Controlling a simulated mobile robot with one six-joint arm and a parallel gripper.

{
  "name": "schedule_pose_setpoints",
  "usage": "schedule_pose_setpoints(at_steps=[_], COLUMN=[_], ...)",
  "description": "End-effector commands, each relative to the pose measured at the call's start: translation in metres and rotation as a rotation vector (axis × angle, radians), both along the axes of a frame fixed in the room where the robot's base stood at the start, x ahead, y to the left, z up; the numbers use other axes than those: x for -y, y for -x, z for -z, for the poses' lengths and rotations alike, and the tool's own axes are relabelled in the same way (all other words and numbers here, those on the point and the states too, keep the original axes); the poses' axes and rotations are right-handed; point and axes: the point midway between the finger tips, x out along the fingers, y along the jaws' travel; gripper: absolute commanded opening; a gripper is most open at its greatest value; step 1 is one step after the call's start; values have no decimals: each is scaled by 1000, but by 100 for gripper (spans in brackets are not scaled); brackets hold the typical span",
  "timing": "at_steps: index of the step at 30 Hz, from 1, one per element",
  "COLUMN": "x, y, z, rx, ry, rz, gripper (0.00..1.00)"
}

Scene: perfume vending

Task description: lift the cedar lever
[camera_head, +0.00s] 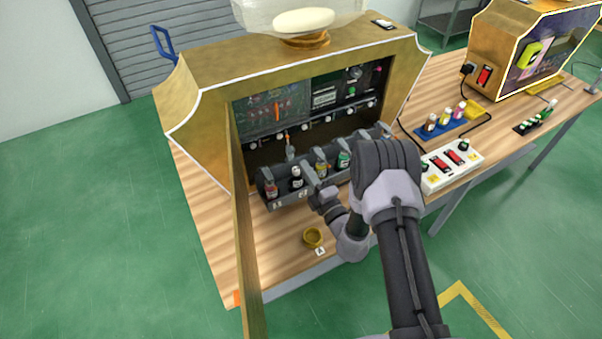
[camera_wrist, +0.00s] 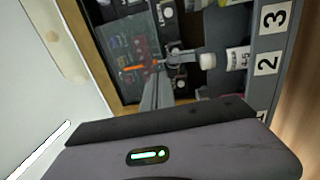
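Inside the open gold machine, a grey rack (camera_head: 285,201) holds several small bottles in numbered slots. No readable label tells which lever is cedar. My gripper (camera_head: 318,192) is in front of the rack's left half, close to the bottles. I see nothing held, and contact with a lever cannot be told.
The machine's open door (camera_head: 243,235) stands at the left. A white switch panel (camera_head: 452,163) is right of my arm.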

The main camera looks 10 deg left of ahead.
Motion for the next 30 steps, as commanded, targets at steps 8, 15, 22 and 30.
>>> schedule_pose_setpoints(at_steps=[8, 15, 22, 30], x=[23, 39, 40, 35], y=[32, 56, 59, 58], z=[-3, -5, -6, -14], rx=[-2, -2, 0, 18], ry=[-1, -1, 0, 9], rz=[3, 2, 2, -20], gripper=[0, 0, 0, 0])
